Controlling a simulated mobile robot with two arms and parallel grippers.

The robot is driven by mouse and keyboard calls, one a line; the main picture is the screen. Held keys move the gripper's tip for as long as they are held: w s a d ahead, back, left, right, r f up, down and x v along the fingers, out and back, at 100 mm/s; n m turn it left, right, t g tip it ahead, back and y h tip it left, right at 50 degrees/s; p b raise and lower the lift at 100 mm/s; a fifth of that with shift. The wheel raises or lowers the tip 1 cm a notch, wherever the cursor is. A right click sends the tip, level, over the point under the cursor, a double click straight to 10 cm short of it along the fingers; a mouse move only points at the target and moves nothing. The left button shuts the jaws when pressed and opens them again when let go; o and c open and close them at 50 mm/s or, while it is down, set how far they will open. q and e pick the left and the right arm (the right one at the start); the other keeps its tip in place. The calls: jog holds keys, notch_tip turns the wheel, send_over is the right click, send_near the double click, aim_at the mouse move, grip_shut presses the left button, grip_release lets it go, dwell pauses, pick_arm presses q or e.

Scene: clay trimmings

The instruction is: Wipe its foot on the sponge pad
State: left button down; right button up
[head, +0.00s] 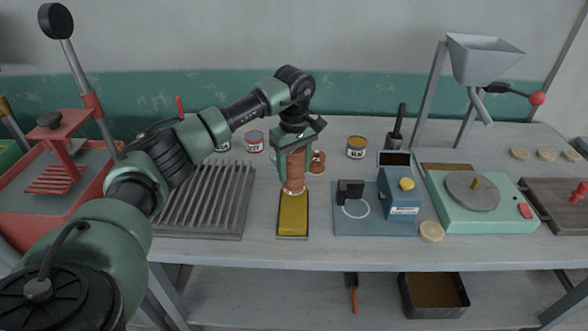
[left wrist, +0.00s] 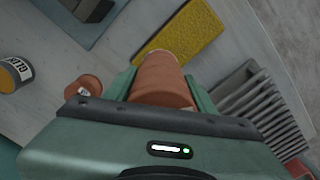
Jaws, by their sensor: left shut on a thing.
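My left gripper (head: 294,165) is shut on a terracotta clay piece (head: 295,177), held upright. The clay piece also shows between the fingers in the left wrist view (left wrist: 161,82). Its lower end is at the far end of the yellow sponge pad (head: 293,214), which lies in a dark tray near the table's front edge. In the left wrist view the sponge pad (left wrist: 181,33) is just beyond the clay's end. I cannot tell whether the clay touches the pad. My right gripper is not in view.
A ribbed grey rack (head: 203,200) stands close left of the pad. A blue device with a black block (head: 350,190) is to the right. Another terracotta piece (head: 317,162) stands just behind the gripper, with labelled glaze cans (head: 356,147) farther back.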

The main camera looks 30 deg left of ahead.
aim_at(294, 153)
pick_arm(q)
jog(key=shift+r+p, duration=1.3)
jog(key=shift+r, duration=1)
